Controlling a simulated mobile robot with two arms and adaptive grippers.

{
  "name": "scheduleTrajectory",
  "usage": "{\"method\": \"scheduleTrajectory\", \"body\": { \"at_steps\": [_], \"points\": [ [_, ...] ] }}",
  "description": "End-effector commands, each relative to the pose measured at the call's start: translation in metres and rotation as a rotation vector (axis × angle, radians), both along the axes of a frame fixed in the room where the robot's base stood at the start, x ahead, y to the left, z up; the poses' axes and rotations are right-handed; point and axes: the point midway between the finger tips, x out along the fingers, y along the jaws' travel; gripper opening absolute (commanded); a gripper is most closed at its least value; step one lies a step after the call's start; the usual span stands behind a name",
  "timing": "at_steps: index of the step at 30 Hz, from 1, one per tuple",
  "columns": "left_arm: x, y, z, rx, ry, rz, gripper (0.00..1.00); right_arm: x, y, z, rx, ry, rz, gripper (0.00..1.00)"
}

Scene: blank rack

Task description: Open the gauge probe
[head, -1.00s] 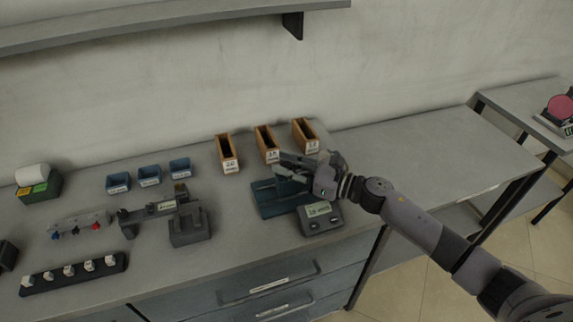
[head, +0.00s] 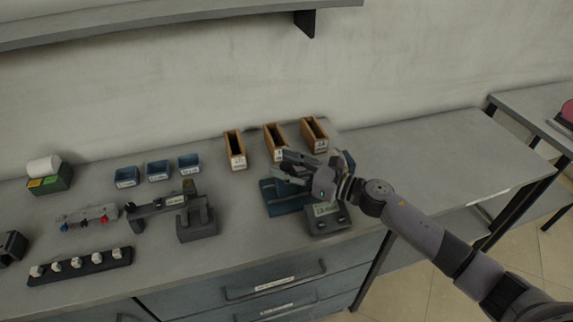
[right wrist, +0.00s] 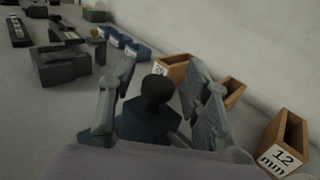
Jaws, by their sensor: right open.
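The gauge is a blue stand (head: 285,198) with a grey digital readout box (head: 327,212) at the right end of the bench. In the right wrist view its blue body (right wrist: 145,125) carries a dark rounded knob (right wrist: 157,92), which may be the probe's top. My right gripper (head: 284,167) is open above the stand. In the right wrist view its two fingers (right wrist: 160,78) stand on either side of the knob with visible gaps, and I see no grip on it. The probe's tip is hidden. My left gripper is not in view.
Three wooden boxes stand behind the gauge; one is labelled 12 mm (right wrist: 283,160). Small blue bins (head: 158,172), a grey measuring fixture (head: 197,225) and a black rack of white pieces (head: 80,266) are to the left. The bench right of the gauge (head: 420,150) is clear.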

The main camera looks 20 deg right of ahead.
Motion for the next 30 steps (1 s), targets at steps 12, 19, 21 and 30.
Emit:
{"method": "scheduleTrajectory", "body": {
  "at_steps": [12, 19, 21, 30],
  "points": [
    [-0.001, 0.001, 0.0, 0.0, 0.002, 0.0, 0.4, -0.019, -0.02, -0.002, -0.001, 0.004, -0.001, 0.44],
    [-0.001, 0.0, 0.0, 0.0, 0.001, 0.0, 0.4, -0.053, -0.056, -0.002, -0.002, 0.004, -0.001, 0.44],
    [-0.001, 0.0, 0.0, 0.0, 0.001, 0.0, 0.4, -0.062, -0.065, -0.002, -0.001, 0.005, 0.0, 0.44],
    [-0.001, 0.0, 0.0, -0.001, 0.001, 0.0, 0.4, -0.081, -0.087, -0.001, 0.0, 0.001, 0.0, 0.44]
  ]
}}
